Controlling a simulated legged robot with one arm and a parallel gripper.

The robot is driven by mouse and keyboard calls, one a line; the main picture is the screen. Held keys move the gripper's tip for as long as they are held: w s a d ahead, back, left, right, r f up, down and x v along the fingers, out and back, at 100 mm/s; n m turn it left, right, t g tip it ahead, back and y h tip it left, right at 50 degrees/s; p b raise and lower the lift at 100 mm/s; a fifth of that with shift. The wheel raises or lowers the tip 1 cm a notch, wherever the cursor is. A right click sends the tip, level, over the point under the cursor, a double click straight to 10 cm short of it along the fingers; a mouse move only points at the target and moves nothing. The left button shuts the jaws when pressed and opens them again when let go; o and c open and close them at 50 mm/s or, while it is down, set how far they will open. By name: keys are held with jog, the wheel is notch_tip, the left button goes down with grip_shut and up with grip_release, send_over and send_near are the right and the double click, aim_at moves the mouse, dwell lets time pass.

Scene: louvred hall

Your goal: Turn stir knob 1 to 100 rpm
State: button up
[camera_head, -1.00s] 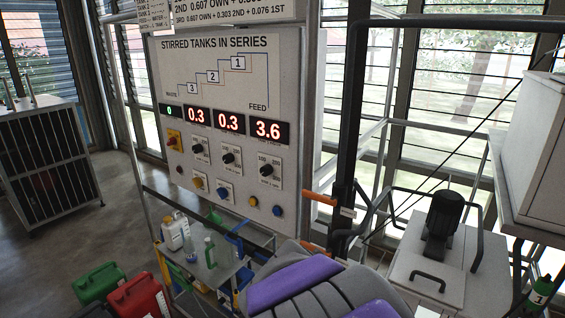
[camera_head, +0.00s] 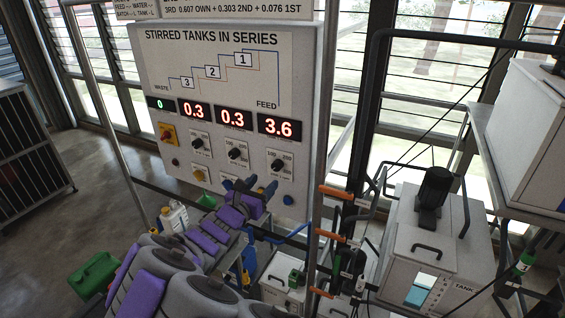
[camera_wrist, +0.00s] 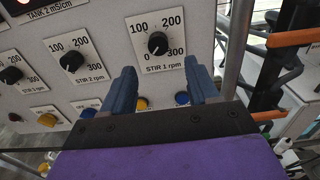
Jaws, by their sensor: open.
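The stir 1 knob (camera_wrist: 158,43) is black, on a white plate with marks 0, 100, 200 and 300 rpm. A pale mark on it seems to point toward 0, but is small. The knob also shows at the panel's lower right in the head view (camera_head: 278,165). My gripper (camera_wrist: 160,77) is open and empty. Its two blue fingers stand apart below the knob, left and right of it in the picture, and do not appear to touch it. In the head view my gripper (camera_head: 247,190) is in front of the panel's lower edge.
The stir 2 knob (camera_wrist: 70,64) is to the left. Yellow (camera_wrist: 141,104) and blue (camera_wrist: 182,98) buttons lie below the stir 1 knob. A metal post and orange-handled pipes (camera_head: 331,236) are right of the panel (camera_head: 215,60).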

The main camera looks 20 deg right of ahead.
aim_at(275, 168)
jog(key=x, duration=0.6)
jog(key=s+x, duration=0.1)
jog(key=x, duration=0.2)
jog(key=shift+d, duration=0.45)
jog(key=shift+a+r, duration=0.1)
jog(key=shift+a, duration=0.2)
jog(key=shift+w+a, duration=0.35)
jog(key=shift+a, duration=0.25)
jog(key=shift+w+a, duration=0.35)
jog(key=shift+a, duration=0.2)
jog(key=shift+s+d, duration=0.15)
jog(key=shift+d, duration=0.65)
jog(key=shift+s+d, duration=0.1)
jog(key=shift+d, duration=0.15)
jog(key=shift+c, duration=0.5)
jog(key=shift+s, duration=0.1)
jog(key=shift+c, duration=0.8)
jog(key=shift+w+a, duration=0.25)
jog(key=c, duration=0.3)
grip_shut()
